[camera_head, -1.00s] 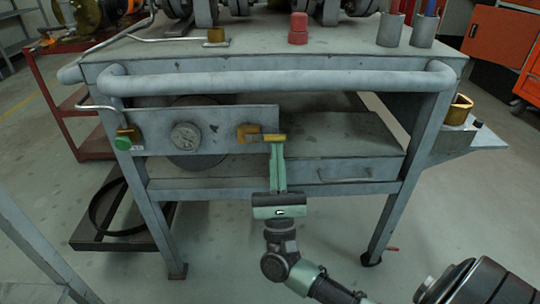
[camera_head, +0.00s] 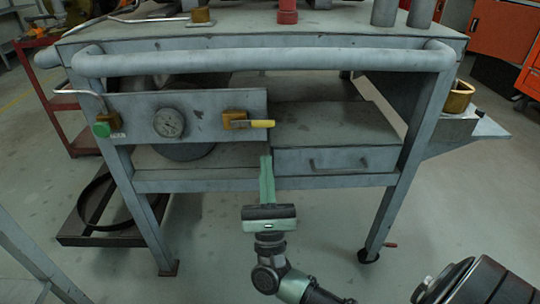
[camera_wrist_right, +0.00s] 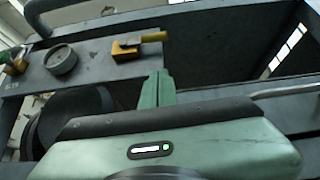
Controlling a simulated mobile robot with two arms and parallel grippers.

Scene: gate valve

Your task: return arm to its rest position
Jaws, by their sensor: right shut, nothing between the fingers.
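My right gripper (camera_head: 267,162) is shut and empty, its green fingers pointing up in front of the grey workbench. It is below and apart from the yellow-handled brass valve (camera_head: 240,121) on the bench's front panel. In the right wrist view, the shut fingers (camera_wrist_right: 158,80) stand at the centre, with the valve (camera_wrist_right: 136,43) above them. The valve's yellow handle lies about level, pointing right. My left gripper is in neither view.
The grey workbench (camera_head: 265,62) has a front rail, a round gauge (camera_head: 169,123), a green knob (camera_head: 102,129) and a drawer (camera_head: 335,161). A black ring (camera_head: 82,202) lies on a low shelf at left. The floor in front is mostly free.

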